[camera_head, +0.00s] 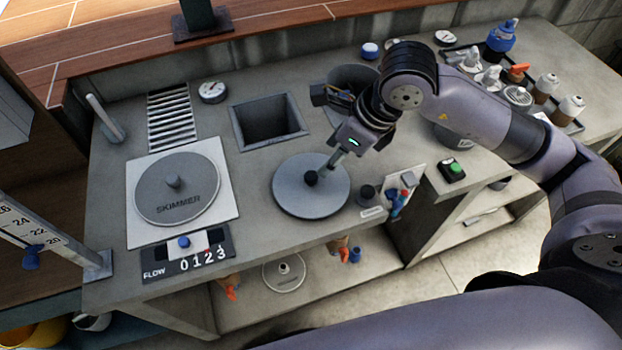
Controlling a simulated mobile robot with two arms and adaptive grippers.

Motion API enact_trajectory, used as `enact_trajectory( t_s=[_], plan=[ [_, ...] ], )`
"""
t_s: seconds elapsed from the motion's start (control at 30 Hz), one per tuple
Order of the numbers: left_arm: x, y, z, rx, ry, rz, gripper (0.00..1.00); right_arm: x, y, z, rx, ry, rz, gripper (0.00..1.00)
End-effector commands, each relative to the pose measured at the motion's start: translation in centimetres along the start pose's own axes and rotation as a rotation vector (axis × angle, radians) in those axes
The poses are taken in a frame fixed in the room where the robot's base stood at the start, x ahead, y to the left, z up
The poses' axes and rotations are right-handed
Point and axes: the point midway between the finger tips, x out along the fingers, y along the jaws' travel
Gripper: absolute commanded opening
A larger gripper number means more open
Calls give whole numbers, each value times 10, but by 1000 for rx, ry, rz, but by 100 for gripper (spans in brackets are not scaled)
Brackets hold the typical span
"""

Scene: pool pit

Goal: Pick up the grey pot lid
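A round grey lid (292,200) with a black knob lies flat on the grey counter right of centre. My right gripper (332,165) comes in from the right and points down at this lid, with its tip just beside the knob on the upper right. I cannot tell whether it touches the knob, or whether its fingers are open or shut. Another round grey lid, marked SKIMMER (202,194), with a grey knob, sits in a pale square plate on the left. My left gripper is not in view.
A square opening (268,122) and a round pot-like opening (342,78) lie behind the lid. A slotted grate (172,122) and a gauge (212,91) are at the back left. A tray of fittings (517,95) is at the right. A FLOW counter (190,256) sits at the front edge.

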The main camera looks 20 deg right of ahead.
Motion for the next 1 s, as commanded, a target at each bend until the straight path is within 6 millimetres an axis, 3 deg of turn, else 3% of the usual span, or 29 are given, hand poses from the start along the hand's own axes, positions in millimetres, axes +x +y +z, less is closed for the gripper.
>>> enact_trajectory(
  t_s=[0.2,0.47,0.73,1.0],
  plan=[
    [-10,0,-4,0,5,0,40,38,1,0,1,2,3,48],
    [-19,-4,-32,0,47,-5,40,56,1,1,2,2,4,48],
    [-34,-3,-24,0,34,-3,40,95,1,3,1,0,4,48],
    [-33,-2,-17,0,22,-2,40,101,0,2,-1,0,0,48]
  ],
)
